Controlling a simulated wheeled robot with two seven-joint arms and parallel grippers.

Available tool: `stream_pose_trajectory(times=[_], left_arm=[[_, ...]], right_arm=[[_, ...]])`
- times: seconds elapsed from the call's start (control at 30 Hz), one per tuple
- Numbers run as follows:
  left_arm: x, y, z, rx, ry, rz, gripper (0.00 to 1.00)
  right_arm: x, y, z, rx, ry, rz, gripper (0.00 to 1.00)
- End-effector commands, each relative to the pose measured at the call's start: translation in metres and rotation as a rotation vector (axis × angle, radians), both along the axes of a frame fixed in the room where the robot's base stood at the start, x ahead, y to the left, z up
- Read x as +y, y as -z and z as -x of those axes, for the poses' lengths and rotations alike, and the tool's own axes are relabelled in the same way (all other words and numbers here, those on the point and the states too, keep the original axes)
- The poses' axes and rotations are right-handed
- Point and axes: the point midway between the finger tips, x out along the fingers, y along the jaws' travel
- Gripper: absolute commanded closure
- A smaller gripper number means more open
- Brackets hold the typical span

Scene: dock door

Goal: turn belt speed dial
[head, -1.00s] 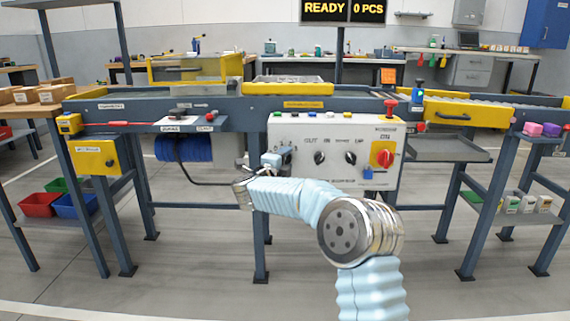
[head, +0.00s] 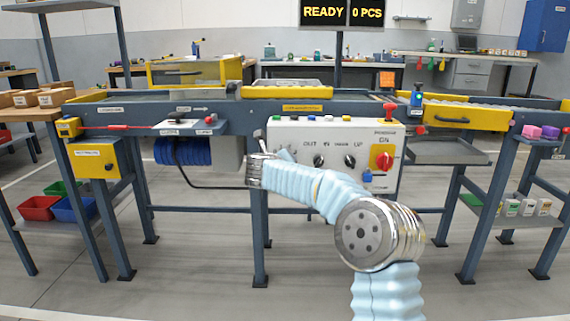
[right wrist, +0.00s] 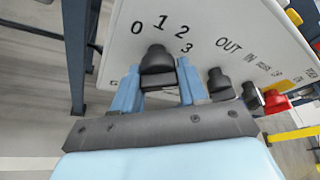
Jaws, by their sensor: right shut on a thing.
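The belt speed dial (right wrist: 157,64) is a black knob on the white control panel (right wrist: 225,22), with the printed numbers 0, 1, 2 and 3 around it. My right gripper (right wrist: 158,75) is shut on the dial, with one light-blue finger on each side of it. I cannot tell exactly where the dial points. In the head view the control panel (head: 330,132) hangs under the conveyor, and my right wrist and hand are at its left end, hiding most of the dial. My left gripper is not in view.
More black knobs (right wrist: 218,82) sit to the right of the dial. A red switch (head: 382,158) on a yellow plate is at the panel's right end. The conveyor legs (head: 259,235) stand below. A display (head: 343,12) reads READY and 0 PCS.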

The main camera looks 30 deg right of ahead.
Motion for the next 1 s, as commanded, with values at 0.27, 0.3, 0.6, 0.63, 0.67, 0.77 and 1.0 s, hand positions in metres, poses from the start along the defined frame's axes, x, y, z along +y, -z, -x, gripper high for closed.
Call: stream_pose_trajectory(times=[0.27, 0.3, 0.6, 0.63, 0.67, 0.77, 1.0], left_arm=[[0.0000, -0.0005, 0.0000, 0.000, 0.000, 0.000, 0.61], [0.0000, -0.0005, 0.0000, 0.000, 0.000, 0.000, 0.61], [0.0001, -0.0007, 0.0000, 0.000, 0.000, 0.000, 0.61], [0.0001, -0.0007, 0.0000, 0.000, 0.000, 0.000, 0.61], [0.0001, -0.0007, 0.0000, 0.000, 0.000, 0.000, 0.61], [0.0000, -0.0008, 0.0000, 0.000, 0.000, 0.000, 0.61], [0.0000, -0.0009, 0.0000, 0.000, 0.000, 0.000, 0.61]], right_arm=[[0.0035, -0.0011, -0.0014, -0.067, -0.009, -0.106, 0.88], [0.0036, -0.0011, -0.0014, -0.073, -0.010, -0.116, 0.89], [0.0037, -0.0021, -0.0016, -0.092, -0.011, -0.144, 0.90], [0.0037, -0.0022, -0.0017, -0.092, -0.011, -0.145, 0.90], [0.0036, -0.0022, -0.0016, -0.092, -0.011, -0.145, 0.90], [0.0037, -0.0027, -0.0017, -0.093, -0.011, -0.144, 0.90], [0.0035, -0.0034, -0.0015, -0.094, -0.010, -0.143, 0.43]])
